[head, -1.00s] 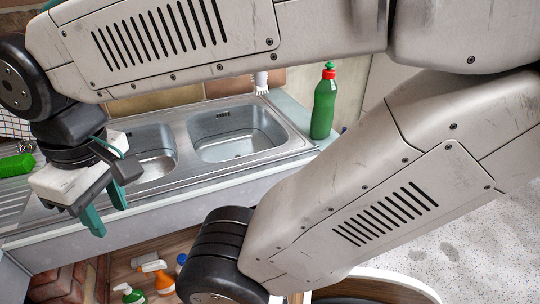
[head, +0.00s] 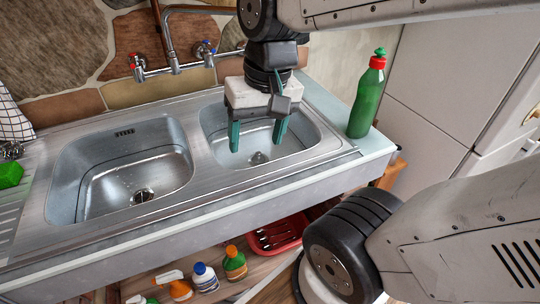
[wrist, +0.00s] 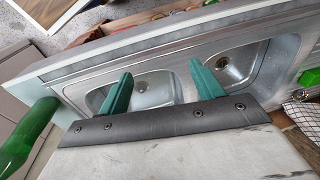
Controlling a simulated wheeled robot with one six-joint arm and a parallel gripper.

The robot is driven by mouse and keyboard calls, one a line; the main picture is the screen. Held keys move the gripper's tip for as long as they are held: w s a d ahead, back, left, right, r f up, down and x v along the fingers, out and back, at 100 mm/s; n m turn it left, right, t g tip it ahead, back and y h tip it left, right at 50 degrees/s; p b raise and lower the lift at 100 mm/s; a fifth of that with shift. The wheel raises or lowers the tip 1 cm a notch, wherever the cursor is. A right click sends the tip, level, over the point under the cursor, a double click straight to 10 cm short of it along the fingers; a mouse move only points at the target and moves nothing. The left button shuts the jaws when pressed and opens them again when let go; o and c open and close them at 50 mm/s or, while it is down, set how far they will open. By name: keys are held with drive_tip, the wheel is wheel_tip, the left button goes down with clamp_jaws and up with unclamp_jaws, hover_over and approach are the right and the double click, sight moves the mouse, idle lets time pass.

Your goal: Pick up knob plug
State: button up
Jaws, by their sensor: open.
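A small grey shape that looks like the knob plug (head: 259,157) sits at the drain on the floor of the right sink basin (head: 213,122). It is small, and I cannot make out its details. My gripper (head: 257,142) is over that basin, pointing down, with its two green fingers apart and nothing between them. In the head view the plug shows just below and between the fingertips. In the wrist view the open fingers (wrist: 160,70) reach over the basin, and the drain spot (wrist: 141,86) shows between them, nearer the left finger.
The left basin (head: 80,178) is empty with an open drain (head: 143,196). A tap (head: 175,65) stands behind the sink. A green bottle (head: 367,100) stands at the right end of the counter. A red tray (head: 285,238) and several cleaning bottles are below.

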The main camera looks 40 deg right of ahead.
drive_tip(key=w+d+f+m+y, duration=0.25)
drive_tip(key=w+f+m, duration=0.25)
drive_tip(key=w+m, duration=0.5)
drive_tip(key=m+t+h, duration=0.2)
drive_tip(key=m, duration=1.5)
hover_over(260, 153)
drive_tip(key=s+d, duration=0.1)
drive_tip(key=s, duration=0.1)
drive_tip(key=shift+y, duration=0.25)
wheel_tip(260, 153, down, 21)
drive_tip(key=shift+w+r, duration=0.15)
drive_tip(key=shift+t, duration=0.3)
drive_tip(key=x, duration=0.5)
drive_tip(key=shift+f, duration=0.4)
drive_tip(key=c, duration=1.1)
